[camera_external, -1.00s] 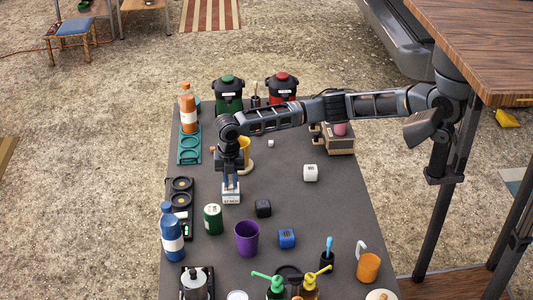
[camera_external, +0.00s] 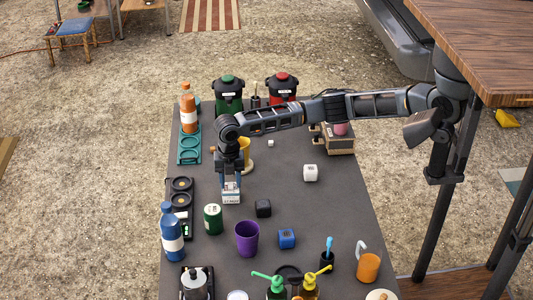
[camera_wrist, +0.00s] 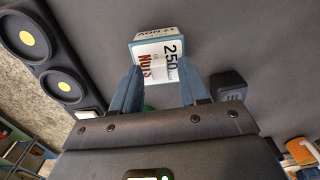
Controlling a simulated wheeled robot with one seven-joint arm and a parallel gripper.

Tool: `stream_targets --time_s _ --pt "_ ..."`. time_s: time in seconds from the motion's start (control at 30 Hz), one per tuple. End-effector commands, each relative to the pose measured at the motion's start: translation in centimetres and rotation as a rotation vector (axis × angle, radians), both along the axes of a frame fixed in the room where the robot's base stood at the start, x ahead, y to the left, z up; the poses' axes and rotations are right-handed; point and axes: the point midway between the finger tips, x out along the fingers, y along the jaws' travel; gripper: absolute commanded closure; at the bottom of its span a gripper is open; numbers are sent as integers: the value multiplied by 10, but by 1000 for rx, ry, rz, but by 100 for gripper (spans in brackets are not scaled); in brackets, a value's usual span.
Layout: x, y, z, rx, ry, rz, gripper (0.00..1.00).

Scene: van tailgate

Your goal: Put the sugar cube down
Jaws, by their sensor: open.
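A small white cube (camera_external: 271,143), which looks like the sugar cube, lies alone on the dark table, up and right of my gripper. My gripper (camera_external: 230,184) points down over a small white and blue box at the left middle of the table. The box (camera_external: 231,198) also shows in the wrist view (camera_wrist: 160,48), printed "250" and "Nuts". In the wrist view my gripper's two blue fingers (camera_wrist: 160,88) stand apart. The box is just beyond their tips, and I cannot tell whether they touch it.
Near the box stand a green can (camera_external: 213,219), a black cube (camera_external: 263,208) and a purple cup (camera_external: 247,239). The table's centre right is clear.

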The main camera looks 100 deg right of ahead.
Motion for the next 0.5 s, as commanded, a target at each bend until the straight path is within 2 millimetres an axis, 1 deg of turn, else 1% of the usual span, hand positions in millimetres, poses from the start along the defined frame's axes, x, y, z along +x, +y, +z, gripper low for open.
stream_targets --time_s 0.17,0.4,0.5 --pt "1 0 23 -1 -3 1 56" --pt "1 0 73 0 -5 1 56" --pt "1 0 91 0 -3 0 56"
